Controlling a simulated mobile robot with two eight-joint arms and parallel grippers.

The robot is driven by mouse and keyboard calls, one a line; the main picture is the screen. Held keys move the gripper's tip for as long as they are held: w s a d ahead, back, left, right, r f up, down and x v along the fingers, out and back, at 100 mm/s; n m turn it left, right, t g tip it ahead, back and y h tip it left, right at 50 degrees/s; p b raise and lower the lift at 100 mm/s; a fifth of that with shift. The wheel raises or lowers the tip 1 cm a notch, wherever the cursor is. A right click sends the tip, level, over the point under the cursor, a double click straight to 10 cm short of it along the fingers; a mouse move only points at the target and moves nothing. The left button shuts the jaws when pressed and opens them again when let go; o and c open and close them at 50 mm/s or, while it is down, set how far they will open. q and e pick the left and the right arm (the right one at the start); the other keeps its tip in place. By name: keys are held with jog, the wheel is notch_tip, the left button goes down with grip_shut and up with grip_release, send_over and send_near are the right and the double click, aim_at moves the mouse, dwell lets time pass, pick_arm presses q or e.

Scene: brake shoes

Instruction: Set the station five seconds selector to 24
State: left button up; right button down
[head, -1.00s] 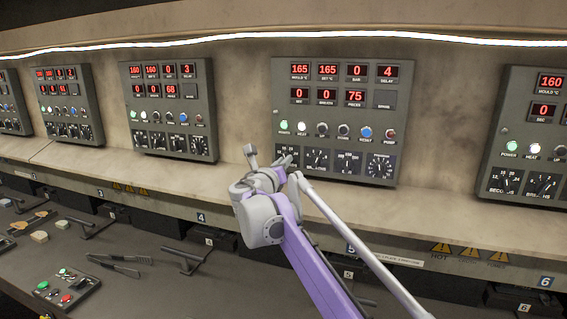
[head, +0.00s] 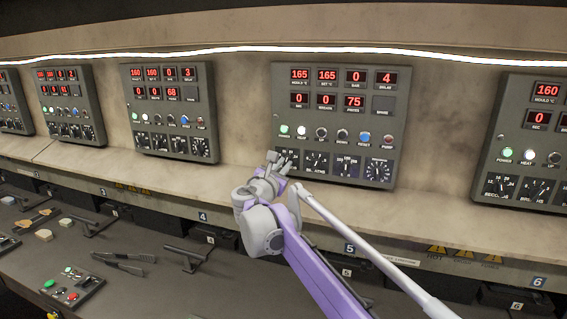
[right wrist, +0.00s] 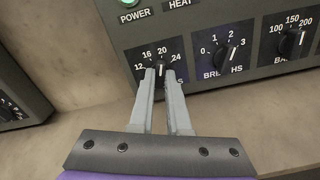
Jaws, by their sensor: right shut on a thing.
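The station five panel (head: 340,115) is on the wall right of centre in the head view. Its seconds selector (right wrist: 160,68) is a small black knob at the panel's lower left, with 12, 16, 20 and 24 around it in the right wrist view. The knob's pale pointer mark is up, near 20. My right gripper (right wrist: 161,76) is shut on this knob, a finger on each side of it. In the head view my right gripper (head: 277,160) covers part of the selector's dial. My left gripper is not in view.
The breaths dial (right wrist: 226,56) is just right of the seconds selector, then the bar dial (right wrist: 291,43). Other panels stand to the left (head: 168,110) and right (head: 530,140). A ledge (head: 420,215) runs below. Tongs (head: 122,262) lie on the bench.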

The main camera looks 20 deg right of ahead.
jog(key=m, duration=0.3)
jog(key=shift+m, duration=0.3)
jog(key=m, duration=0.4)
jog(key=shift+m, duration=0.3)
jog(key=c, duration=0.9)
grip_release()
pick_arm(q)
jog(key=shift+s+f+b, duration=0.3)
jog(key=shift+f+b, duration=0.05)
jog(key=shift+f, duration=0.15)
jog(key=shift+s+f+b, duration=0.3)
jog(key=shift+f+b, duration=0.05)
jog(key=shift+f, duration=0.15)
pick_arm(e)
jog(key=shift+v, duration=5.4)
